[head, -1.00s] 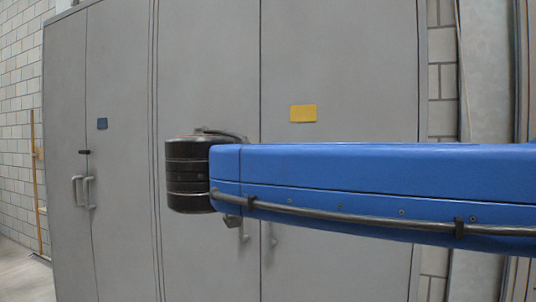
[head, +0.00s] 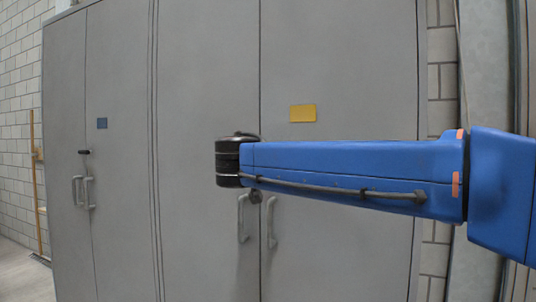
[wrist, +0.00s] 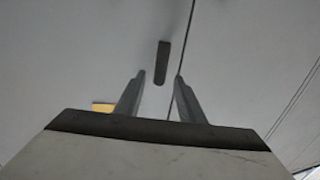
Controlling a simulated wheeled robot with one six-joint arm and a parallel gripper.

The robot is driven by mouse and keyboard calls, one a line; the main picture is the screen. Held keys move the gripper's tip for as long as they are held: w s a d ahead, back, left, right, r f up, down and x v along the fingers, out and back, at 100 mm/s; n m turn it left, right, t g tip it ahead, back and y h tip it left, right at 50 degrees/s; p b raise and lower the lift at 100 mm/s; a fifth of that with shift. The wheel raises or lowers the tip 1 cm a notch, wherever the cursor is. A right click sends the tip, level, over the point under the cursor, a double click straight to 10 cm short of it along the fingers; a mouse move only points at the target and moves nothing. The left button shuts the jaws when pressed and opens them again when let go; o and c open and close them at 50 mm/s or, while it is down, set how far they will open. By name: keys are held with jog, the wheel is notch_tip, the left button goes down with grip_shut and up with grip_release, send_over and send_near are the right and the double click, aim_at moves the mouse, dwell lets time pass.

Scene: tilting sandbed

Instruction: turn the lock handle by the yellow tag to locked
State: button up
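The yellow tag (head: 303,113) is on the right door of the near grey cabinet, just right of the door seam. In the wrist view the yellow tag (wrist: 103,107) shows partly behind my gripper body. A dark bar-shaped lock handle (wrist: 163,63) stands near the seam in the wrist view, upright in that picture. My gripper (wrist: 159,78) is open, its two fingertips apart with the handle beyond the gap. I see no contact with the handle. In the head view my blue arm hides the lock handle and my gripper's fingers.
Two grey pull handles (head: 243,218) (head: 271,222) hang below my arm on the near cabinet. A second grey cabinet at left has a blue tag (head: 102,123), a black lock handle (head: 84,152) lying level, and pull handles (head: 83,191). A concrete-coloured post (head: 487,75) stands at right.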

jog(key=shift+w+d, duration=0.15)
jog(key=shift+w, duration=0.9)
grip_shut()
jog(key=shift+n, duration=0.3)
jog(key=shift+w+a+f+n+g+h, duration=0.2)
jog(key=shift+a+n+g+h, duration=0.25)
jog(key=shift+n, duration=2.05)
jog(key=shift+w+a+f+n+g+h, duration=0.1)
jog(key=shift+a+f+n+g+h, duration=0.35)
jog(key=shift+n, duration=2.05)
jog(key=shift+w+a+f+n+g+h, duration=0.1)
jog(key=shift+a+n+g+h, duration=0.4)
jog(key=shift+n, duration=2)
jog(key=shift+d, duration=0.2)
